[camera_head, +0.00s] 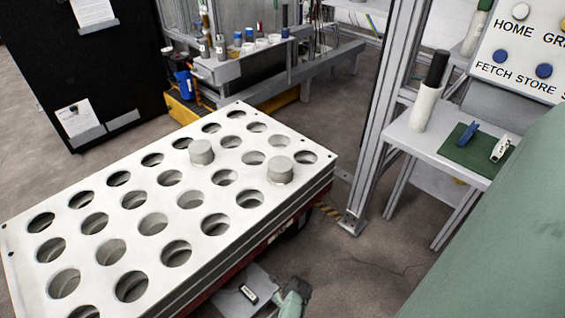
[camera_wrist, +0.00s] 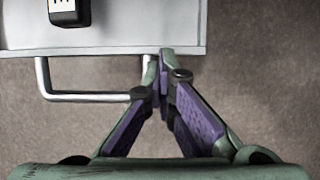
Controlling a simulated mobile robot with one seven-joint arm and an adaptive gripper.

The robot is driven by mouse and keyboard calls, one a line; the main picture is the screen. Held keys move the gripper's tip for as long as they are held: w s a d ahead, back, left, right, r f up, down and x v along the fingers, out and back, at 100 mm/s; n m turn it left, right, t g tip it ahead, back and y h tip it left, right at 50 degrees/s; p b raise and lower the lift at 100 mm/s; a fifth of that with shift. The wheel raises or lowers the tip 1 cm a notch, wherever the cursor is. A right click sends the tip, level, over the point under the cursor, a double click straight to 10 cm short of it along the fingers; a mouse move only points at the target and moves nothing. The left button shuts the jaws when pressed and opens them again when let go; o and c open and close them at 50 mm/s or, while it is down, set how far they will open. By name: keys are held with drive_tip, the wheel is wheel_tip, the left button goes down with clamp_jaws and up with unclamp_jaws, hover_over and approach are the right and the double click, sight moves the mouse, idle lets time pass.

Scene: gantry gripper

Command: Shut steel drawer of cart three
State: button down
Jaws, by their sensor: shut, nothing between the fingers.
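The steel drawer (camera_head: 222,302) sticks out open from under the near right side of the cart (camera_head: 300,206). In the wrist view the drawer front (camera_wrist: 110,38) is a pale grey panel with a grey bar handle (camera_wrist: 85,97). A small black and white device (camera_head: 248,294) lies in the drawer; it also shows in the wrist view (camera_wrist: 64,12). My gripper (camera_wrist: 164,60) is shut and empty, at the right end of the handle, overlapping it in the picture. I cannot tell whether they touch. No cart number shows.
The cart's white top has many round holes, with grey cylinders (camera_head: 201,152) (camera_head: 280,170) in two. An aluminium post (camera_head: 378,120) and a side table (camera_head: 405,134) stand to the right. Bare floor (camera_head: 350,275) lies right of the cart.

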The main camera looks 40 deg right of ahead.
sight(258, 280)
drive_tip(key=w, duration=0.3)
drive_tip(key=w+b, duration=0.1)
drive_tip(key=w, duration=0.3)
drive_tip(key=w+a+b, duration=0.1)
drive_tip(key=w, duration=0.2)
drive_tip(key=shift+w, duration=0.15)
